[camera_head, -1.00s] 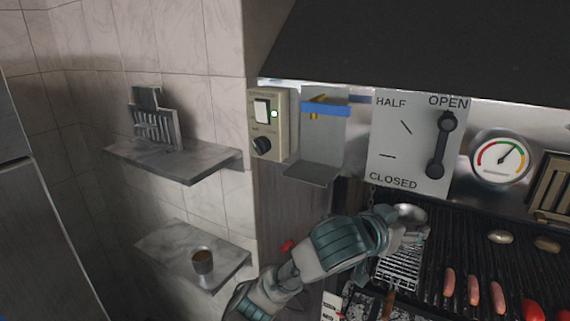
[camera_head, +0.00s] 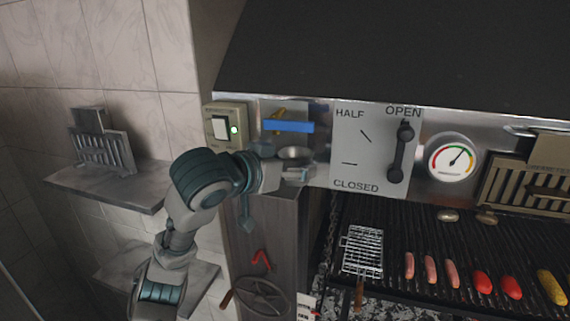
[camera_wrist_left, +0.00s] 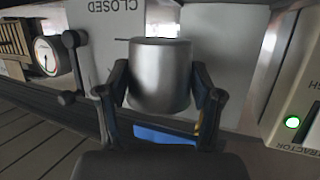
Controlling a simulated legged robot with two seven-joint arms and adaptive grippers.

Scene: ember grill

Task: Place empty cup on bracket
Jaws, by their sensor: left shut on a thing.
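The cup (camera_head: 294,153), a plain metal cup, is in my left gripper (camera_head: 288,168), in front of the lower part of the bracket (camera_head: 270,108). The bracket is a grey metal plate with a blue band (camera_head: 288,127) across it. In the left wrist view, which is turned upside down, the fingers of my left gripper (camera_wrist_left: 160,92) are shut on both sides of the cup (camera_wrist_left: 160,65). The blue band (camera_wrist_left: 165,136) shows behind and below it there. The bracket's bottom ledge is hidden by my gripper, and I cannot tell whether the cup touches it. My right gripper is not in view.
A switch box (camera_head: 226,125) with a green light is just left of the bracket, and a lever panel (camera_head: 362,150) just right. The grill (camera_head: 400,222) holds sausages and a wire basket (camera_head: 361,250). Two wall shelves are at left; my arm partly covers the lower one (camera_head: 120,268).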

